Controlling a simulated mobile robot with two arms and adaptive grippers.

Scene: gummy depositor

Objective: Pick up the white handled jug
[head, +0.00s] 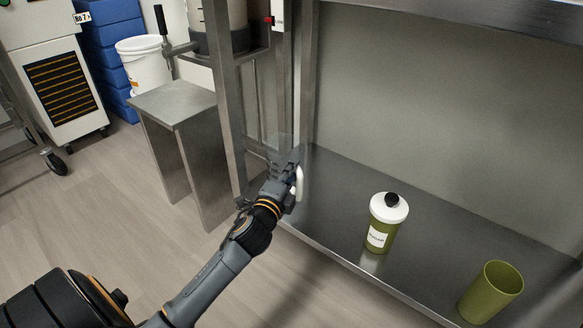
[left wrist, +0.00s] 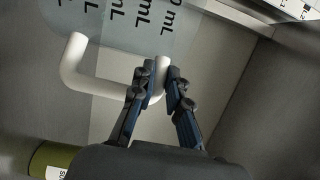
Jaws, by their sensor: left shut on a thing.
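The white handled jug has a clear, see-through body (left wrist: 115,28) with dark mL markings and a thick white handle (left wrist: 75,75) in the left wrist view. My left gripper (left wrist: 160,82) is shut on one end of the handle, a finger on each side. In the head view the left gripper (head: 290,165) is at the left end of the steel shelf, with part of the white handle (head: 299,182) showing beside it. The jug's body is faint there and partly hidden by my gripper. I cannot tell whether its base touches the shelf. My right gripper is not in view.
On the steel shelf (head: 335,195) stand a green bottle with a white lid (head: 381,225) and an open green cup (head: 490,290). Upright steel posts (head: 230,100) rise close to my left arm. A small steel table (head: 175,103) and a white bucket (head: 145,65) stand left.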

